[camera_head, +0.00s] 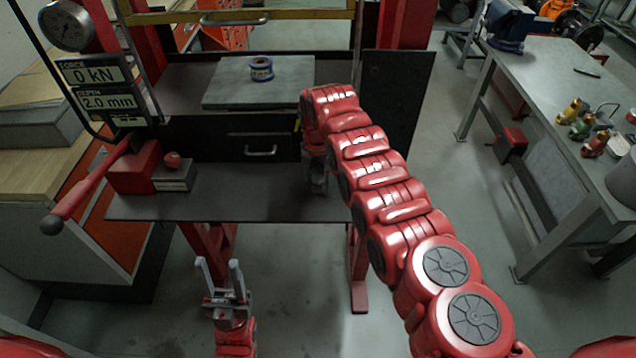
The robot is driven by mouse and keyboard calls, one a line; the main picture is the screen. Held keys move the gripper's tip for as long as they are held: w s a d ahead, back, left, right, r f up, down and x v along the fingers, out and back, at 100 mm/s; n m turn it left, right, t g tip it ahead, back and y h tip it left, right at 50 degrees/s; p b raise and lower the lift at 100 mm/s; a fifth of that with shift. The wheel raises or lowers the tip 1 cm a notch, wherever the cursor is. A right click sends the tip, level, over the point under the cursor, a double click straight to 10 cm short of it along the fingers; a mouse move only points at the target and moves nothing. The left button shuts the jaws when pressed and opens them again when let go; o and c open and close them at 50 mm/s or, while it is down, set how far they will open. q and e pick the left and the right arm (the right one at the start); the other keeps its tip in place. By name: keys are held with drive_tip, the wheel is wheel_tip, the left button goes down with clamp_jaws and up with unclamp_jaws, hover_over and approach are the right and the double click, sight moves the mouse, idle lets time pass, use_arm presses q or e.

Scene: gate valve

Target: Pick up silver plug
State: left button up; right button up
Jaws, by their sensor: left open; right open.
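My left gripper (220,270) is open and empty, with its two fingers pointing up, below and in front of the dark shelf. My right arm reaches in from the lower right, and its end bends down over the right part of that shelf. My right gripper (318,182) shows only as small grey parts under the red wrist, close to the shelf top. I cannot clearly make out a silver plug; anything between the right fingers is hidden or too small to tell.
A blue and silver ring-shaped part (261,68) sits on a grey plate (225,93) behind the shelf (240,205). A red lever (90,187) and a small box with a red knob (173,175) stand at left. A workbench (560,85) is at right. The shelf's middle is clear.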

clamp_jaws()
idle(0.5)
